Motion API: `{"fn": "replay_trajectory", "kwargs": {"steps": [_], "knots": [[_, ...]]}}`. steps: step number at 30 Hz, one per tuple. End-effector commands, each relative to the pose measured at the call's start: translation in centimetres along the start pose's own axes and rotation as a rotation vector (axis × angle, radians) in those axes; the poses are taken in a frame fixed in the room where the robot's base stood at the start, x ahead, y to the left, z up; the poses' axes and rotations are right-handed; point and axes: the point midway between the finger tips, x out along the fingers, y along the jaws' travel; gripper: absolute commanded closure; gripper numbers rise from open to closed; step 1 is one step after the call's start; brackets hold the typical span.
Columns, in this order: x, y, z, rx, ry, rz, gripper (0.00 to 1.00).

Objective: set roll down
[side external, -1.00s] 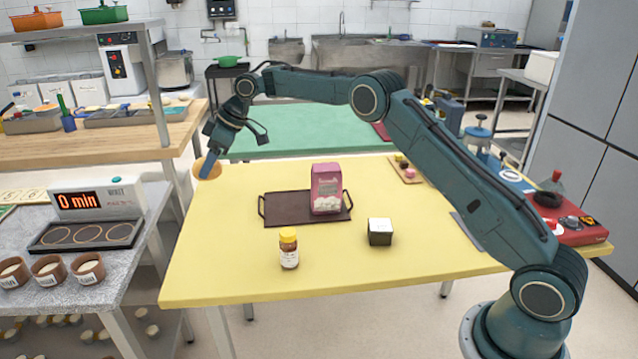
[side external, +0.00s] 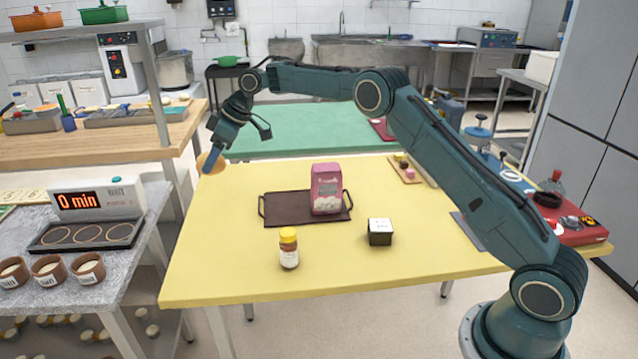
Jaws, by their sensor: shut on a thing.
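My gripper (side external: 212,160) is at the far left corner of the yellow table (side external: 225,265), pointing down. It is shut on the roll (side external: 205,164), a round tan-orange piece partly hidden behind the blue fingers. The roll is at the table's left edge in the picture; I cannot tell whether it touches the tabletop or hangs just above it.
A dark tray (side external: 285,207) with a pink bag (side external: 326,188) stands mid-table. A yellow-capped jar (side external: 289,248) and a dark box with a white top (side external: 380,232) stand nearer. A timer display (side external: 98,198) is on the left counter. The table's front left is clear.

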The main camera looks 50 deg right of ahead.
Motion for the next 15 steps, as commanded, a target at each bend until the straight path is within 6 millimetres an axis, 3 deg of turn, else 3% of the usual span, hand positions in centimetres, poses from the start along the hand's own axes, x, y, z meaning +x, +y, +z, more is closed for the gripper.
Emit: {"fn": "replay_trajectory", "kwargs": {"steps": [8,15], "knots": [[-3.1,3.1,3.2,0.131,-0.001,0.084,0.64],[-7.5,6.6,8.4,0.312,0.000,0.202,0.64]]}}
